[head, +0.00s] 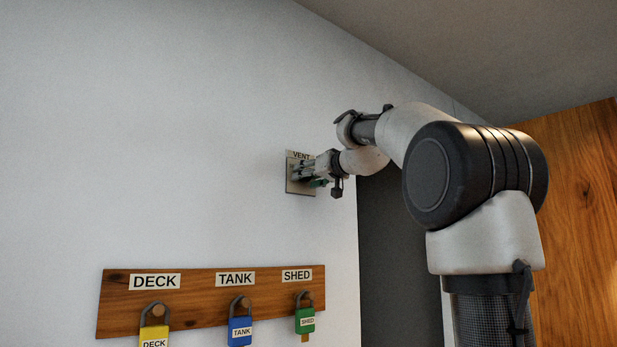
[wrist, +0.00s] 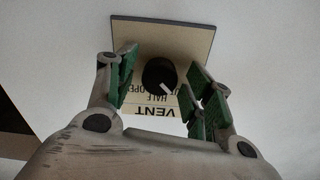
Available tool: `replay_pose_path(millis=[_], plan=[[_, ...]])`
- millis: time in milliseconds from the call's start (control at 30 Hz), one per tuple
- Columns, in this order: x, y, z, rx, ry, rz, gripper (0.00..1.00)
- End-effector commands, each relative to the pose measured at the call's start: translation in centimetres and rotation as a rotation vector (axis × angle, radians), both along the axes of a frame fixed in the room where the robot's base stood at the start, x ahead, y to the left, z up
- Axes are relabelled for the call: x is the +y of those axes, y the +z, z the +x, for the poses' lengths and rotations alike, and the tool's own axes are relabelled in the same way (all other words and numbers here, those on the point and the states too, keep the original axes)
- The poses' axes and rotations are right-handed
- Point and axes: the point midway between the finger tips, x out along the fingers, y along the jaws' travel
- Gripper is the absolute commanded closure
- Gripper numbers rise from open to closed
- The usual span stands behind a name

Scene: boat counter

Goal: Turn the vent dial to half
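The vent plate (head: 291,187) is a small tan square on the white wall, under a VENT label (head: 301,155). In the wrist view the plate (wrist: 190,35) appears upside down. Its round black dial (wrist: 157,72) has a white pointer mark slanting toward the lower right of the picture. The words HALF and OPEN show by the dial; the rest of the lettering is partly hidden. My gripper (head: 306,172) is at the plate. In the wrist view its green-padded fingers (wrist: 162,75) are open, one on each side of the dial, with visible gaps. The head view hides the dial behind the gripper.
Below on the wall is a wooden board (head: 205,280) with a yellow DECK padlock (head: 154,331), a blue TANK padlock (head: 240,332) and a green SHED padlock (head: 305,320). A wooden panel (head: 580,190) stands at right. The wall left of the plate is bare.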

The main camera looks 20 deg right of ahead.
Motion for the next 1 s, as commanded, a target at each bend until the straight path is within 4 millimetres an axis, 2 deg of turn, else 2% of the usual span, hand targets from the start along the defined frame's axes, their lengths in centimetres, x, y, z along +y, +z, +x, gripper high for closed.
replay_pose_path(millis=[33,200,567,1000], plan=[[0.0,-0.01,-0.01,0.0,0.0,0.0,0.62],[-0.01,-0.02,-0.02,0.0,0.0,0.0,0.91],[0.0,-0.02,-0.01,0.01,0.0,0.048,0.91],[0.0,-0.01,0.01,0.072,0.0,0.362,0.91]])
